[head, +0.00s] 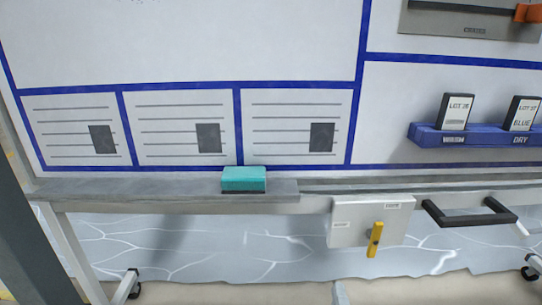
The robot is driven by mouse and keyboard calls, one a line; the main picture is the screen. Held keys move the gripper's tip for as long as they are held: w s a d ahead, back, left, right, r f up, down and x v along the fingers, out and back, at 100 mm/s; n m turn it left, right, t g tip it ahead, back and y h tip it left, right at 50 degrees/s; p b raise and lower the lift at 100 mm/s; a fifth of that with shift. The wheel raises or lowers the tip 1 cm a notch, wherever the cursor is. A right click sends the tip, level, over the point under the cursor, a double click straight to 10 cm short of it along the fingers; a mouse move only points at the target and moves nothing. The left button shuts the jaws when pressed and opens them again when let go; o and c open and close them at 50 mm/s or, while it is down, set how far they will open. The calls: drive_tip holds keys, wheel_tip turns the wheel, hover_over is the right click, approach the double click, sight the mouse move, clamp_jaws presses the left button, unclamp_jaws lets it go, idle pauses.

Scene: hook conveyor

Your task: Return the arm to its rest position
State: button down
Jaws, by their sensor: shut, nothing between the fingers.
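Neither my gripper nor my arm shows in the head view, so I cannot see the arm's pose. A white board with blue lines (238,130) fills most of the view. A teal block (244,178) sits on the grey ledge (130,189) along the board's lower edge. Nothing is seen touching the block.
A blue holder (470,137) with two dark labelled boxes is on the board at right. Below the ledge are a light box with a yellow handle (375,240) and a dark pull handle (470,214). A dark post (35,240) stands at left. Wheeled legs reach the floor.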

drive_tip(key=s+d+m+g+y, duration=0.3)
drive_tip(key=s+m, duration=1.1)
drive_tip(key=s, duration=2.4)
wheel_tip(320, 180, up, 30)
drive_tip(key=d+h+p, duration=0.1)
drive_tip(key=p, duration=2.9)
drive_tip(key=shift+w+d+g, duration=0.2)
drive_tip(key=shift+g, duration=0.1)
drive_tip(key=c, duration=2.1)
unclamp_jaws()
